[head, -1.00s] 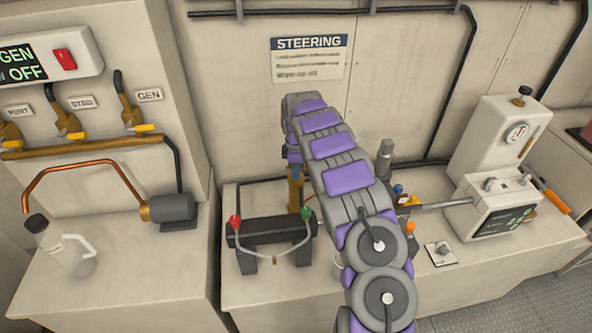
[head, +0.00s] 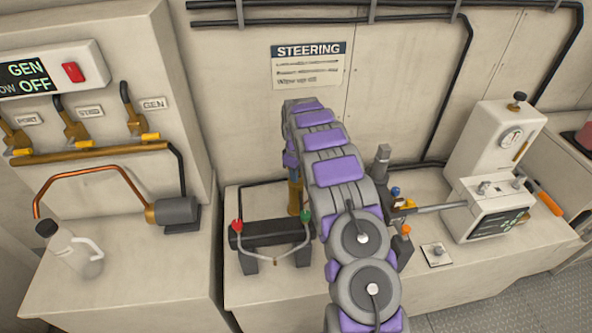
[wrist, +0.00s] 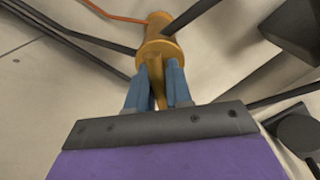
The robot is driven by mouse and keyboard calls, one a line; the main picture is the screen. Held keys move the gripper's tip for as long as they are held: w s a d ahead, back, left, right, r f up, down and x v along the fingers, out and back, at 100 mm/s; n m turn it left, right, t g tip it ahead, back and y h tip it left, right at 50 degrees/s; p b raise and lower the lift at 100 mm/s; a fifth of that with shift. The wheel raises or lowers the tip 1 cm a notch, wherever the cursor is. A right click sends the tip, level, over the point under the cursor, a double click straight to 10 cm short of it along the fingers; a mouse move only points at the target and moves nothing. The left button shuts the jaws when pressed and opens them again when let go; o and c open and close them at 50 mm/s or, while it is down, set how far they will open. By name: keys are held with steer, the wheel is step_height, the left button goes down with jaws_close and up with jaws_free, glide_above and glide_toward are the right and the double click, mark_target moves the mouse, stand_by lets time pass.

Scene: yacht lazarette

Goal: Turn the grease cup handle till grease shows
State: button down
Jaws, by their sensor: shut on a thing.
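In the wrist view, the brass grease cup (wrist: 158,42) is at the top centre, with a flat brass handle (wrist: 156,88) pointing towards me. My gripper (wrist: 157,76) has its two blue fingers shut on the handle, one on each side. In the head view, part of a brass body (head: 295,196) shows below the end of my purple and grey arm, behind the dark cylinder. I see no grease in either view.
The dark horizontal cylinder (head: 262,234), with red and green fittings, is close to my arm's left. A white unit with a gauge (head: 495,150) and a control box (head: 488,210) stand right. A jug (head: 72,250) is far left. Bench top right of the cylinder is cluttered.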

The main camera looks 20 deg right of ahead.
steer(key=m+p, duration=0.1)
steer(key=m, duration=0.2)
steer(key=shift+w+r+m+p, duration=0.1)
steer(key=shift+r+m+p, duration=0.1)
steer(key=shift+m+p, duration=0.15)
steer(key=m+p, duration=0.1)
steer(key=m, duration=0.2)
steer(key=shift+m, duration=0.25)
steer(key=m+p, duration=0.1)
steer(key=m, duration=0.2)
steer(key=shift+m+p, duration=0.35)
steer(key=shift+m, duration=0.05)
steer(key=m+p, duration=0.1)
steer(key=m, duration=0.3)
steer(key=shift+p, duration=0.35)
steer(key=m+p, duration=0.1)
steer(key=m, duration=0.3)
steer(key=shift+p, duration=0.3)
steer(key=m+p, duration=0.2)
steer(key=m, duration=0.1)
steer(key=shift+w+m, duration=0.1)
steer(key=shift+m, duration=0.3)
steer(key=m+p, duration=0.1)
steer(key=m, duration=0.2)
steer(key=shift+p, duration=0.4)
steer(key=shift+f+m+p, duration=0.1)
steer(key=shift+m+p, duration=0.65)
steer(key=shift+m, duration=1.25)
